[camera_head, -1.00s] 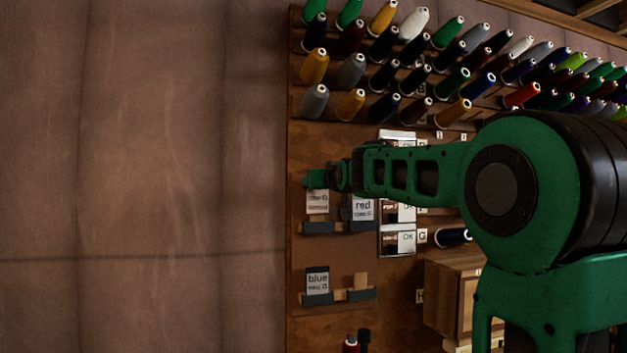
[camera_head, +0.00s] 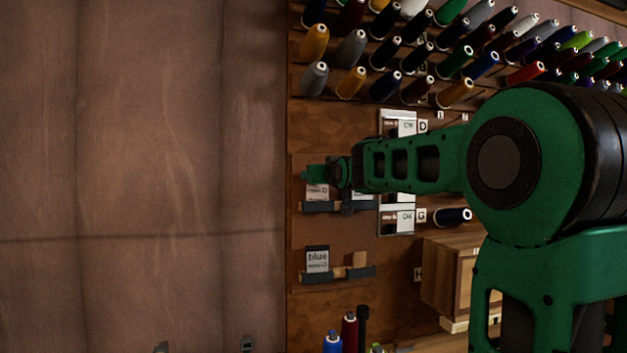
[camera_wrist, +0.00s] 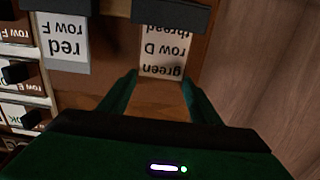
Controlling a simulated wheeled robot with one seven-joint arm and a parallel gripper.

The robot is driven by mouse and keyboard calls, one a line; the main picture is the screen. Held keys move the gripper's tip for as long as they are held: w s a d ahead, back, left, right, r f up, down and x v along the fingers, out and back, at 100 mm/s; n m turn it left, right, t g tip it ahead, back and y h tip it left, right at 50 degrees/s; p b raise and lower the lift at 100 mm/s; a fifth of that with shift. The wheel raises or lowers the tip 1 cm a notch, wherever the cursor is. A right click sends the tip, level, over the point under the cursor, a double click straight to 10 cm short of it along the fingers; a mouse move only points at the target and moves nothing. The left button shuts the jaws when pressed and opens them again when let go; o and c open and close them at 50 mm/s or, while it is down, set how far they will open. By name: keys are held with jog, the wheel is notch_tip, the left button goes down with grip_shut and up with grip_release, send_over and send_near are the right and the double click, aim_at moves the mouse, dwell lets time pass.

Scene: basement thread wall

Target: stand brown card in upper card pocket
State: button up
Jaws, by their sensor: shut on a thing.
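The brown card (camera_wrist: 160,96) has a brown top band and a white label reading "green row D thread", upside down in the wrist view. My gripper (camera_wrist: 160,82) is shut on its sides near the top, one finger on each side. The card's lower end meets the dark front lip of the upper card pocket (camera_wrist: 172,14) and is partly hidden by it. I cannot tell how deep it sits. In the head view my gripper (camera_head: 317,173) is just above the card's white label (camera_head: 317,192), over the left upper pocket (camera_head: 320,207).
Labelled drawers (camera_head: 397,222) are to the right and thread cones (camera_head: 350,48) above. Plain wall (camera_head: 150,130) is clear at left.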

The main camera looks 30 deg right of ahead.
jog(key=shift+s+f, duration=0.1)
jog(key=shift+f, duration=0.15)
dwell(0.5)
jog(key=o, duration=0.8)
jog(key=shift+o, duration=0.2)
jog(key=v, duration=1)
jog(key=shift+s, duration=0.35)
jog(key=shift+a, duration=0.15)
